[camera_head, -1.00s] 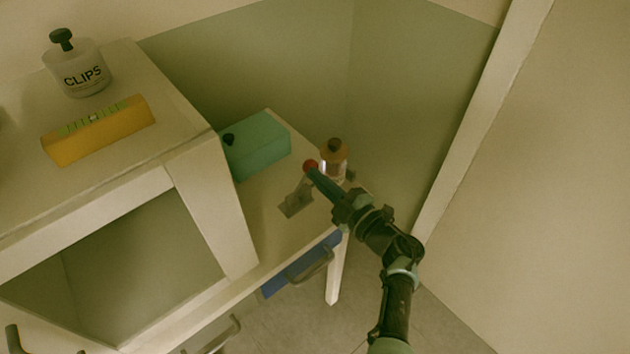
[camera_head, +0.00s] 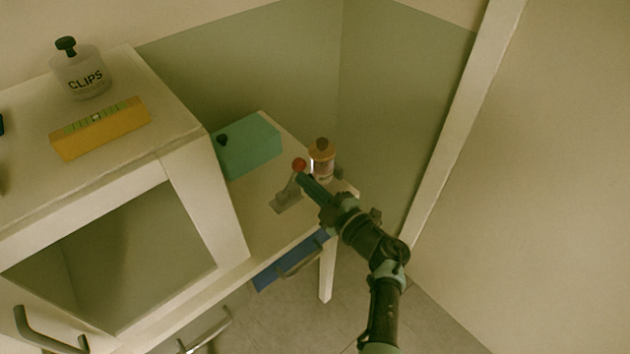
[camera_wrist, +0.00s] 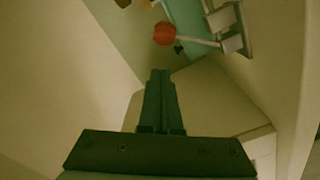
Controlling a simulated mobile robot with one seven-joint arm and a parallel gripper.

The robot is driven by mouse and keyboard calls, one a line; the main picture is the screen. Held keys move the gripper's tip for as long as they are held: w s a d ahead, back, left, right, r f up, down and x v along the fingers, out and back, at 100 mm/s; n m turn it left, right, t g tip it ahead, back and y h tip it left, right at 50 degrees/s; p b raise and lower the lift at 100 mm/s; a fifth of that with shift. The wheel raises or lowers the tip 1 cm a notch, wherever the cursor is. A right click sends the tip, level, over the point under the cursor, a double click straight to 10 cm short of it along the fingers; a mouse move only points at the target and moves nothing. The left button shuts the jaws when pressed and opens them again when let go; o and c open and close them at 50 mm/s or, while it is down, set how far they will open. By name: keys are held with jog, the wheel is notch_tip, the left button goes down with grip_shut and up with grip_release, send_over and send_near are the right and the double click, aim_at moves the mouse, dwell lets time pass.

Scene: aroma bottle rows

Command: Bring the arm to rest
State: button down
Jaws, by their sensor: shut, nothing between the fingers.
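My gripper (camera_head: 303,179) is at the right end of the low table, by a lever with a red ball knob (camera_head: 299,164) and a grey base (camera_head: 285,203). In the wrist view its fingers (camera_wrist: 160,75) are together with nothing between them. The red knob (camera_wrist: 164,33) shows above the fingertips in that view, with a gap between. My arm reaches up from the lower right of the head view. Part of the table behind the gripper is hidden.
A teal box (camera_head: 248,147) lies to the left. A white cabinet (camera_head: 190,205) carries a CLIPS jar (camera_head: 82,75) and a yellow level (camera_head: 100,128). A blue drawer (camera_head: 290,261) is below. Walls close off the back and right.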

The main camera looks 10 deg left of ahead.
jog(key=v, duration=1)
jog(key=w+d+r+m+t+h+p, duration=0.1)
jog(key=w+r+t, duration=0.2)
jog(key=r, duration=0.6)
jog(key=w+d+r+m+t, duration=0.1)
jog(key=w+r+t, duration=0.3)
jog(key=r, duration=0.6)
jog(key=s+d+r+m+t+h, duration=0.1)
jog(key=d+r+m+t+h, duration=0.15)
jog(key=r, duration=0.65)
jog(key=d+r+m+t+h, duration=0.15)
jog(key=r+t, duration=0.25)
jog(key=r, duration=0.6)
jog(key=s+d+r+m+t+h+p, duration=0.1)
jog(key=s+r+m+t+h, duration=0.1)
jog(key=s+r+m+h, duration=0.45)
jog(key=s+r+m+t+h, duration=0.2)
jog(key=r+m+h, duration=0.3)
jog(key=r, duration=0.4)
jog(key=s+a+r+m+y, duration=0.1)
jog(key=s+r+m, duration=0.1)
jog(key=s, duration=0.4)
jog(key=s+a+r+m+g+y, duration=0.1)
jog(key=s+a+r+m, duration=0.1)
jog(key=s+r, duration=0.3)
jog(key=shift+s+a+p, duration=0.15)
jog(key=shift+s+p, duration=0.2)
jog(key=shift+s, duration=0.2)
